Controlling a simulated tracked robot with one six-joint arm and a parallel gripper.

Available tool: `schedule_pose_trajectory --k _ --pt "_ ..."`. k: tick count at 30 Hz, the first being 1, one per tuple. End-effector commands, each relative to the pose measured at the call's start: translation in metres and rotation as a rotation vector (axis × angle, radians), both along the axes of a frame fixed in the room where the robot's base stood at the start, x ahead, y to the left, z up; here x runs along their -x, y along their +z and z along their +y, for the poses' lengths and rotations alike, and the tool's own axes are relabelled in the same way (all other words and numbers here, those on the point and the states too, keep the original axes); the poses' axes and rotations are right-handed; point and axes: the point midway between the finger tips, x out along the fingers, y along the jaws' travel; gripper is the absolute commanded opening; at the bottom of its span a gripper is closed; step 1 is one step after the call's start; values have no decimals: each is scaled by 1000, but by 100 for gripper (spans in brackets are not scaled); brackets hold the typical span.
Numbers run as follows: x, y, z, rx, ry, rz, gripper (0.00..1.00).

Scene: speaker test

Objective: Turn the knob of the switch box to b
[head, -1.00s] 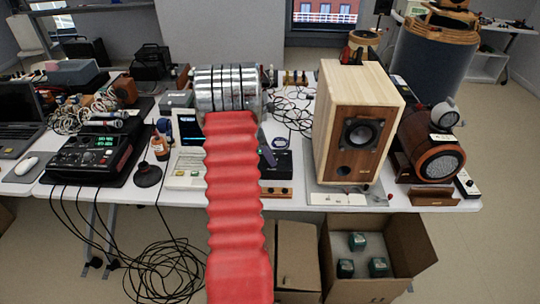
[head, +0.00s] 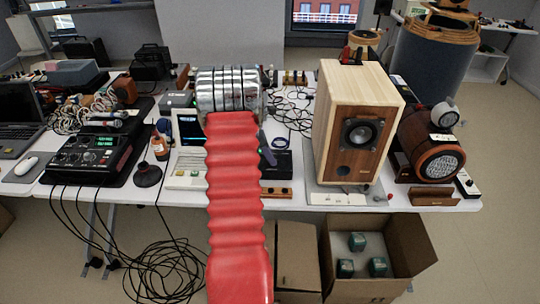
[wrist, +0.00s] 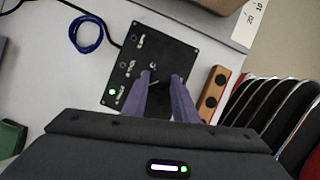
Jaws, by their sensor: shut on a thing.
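The switch box (wrist: 138,52) is a flat black box on the white table in the wrist view. Several small lamps with labels too small to read run along its left side; the lowest one (wrist: 113,91) glows green. My gripper (wrist: 162,77) has its purple fingers over the box's right part, shut on the knob. The knob is mostly hidden between the fingers, and I cannot tell its pointing direction. In the head view the switch box (head: 281,167) is a dark box right of my red-sleeved arm, partly hidden by it.
A wooden block with dark holes (wrist: 215,92) lies close beside the box. A blue cable ring (wrist: 86,34) lies on its other side. In the head view a tall wooden speaker (head: 345,140) stands to the right, and a laptop-like device (head: 190,135) is left of my arm.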

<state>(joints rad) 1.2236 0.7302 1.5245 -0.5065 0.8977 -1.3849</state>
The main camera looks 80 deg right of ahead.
Motion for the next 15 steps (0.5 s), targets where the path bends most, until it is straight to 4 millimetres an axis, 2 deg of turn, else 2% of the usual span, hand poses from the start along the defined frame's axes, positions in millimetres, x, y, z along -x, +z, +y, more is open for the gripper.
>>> schedule_pose_trajectory --k 1,15 --pt "0 0 -5 3 0 -1 3" --pt "-1 0 -3 5 -104 -2 3"
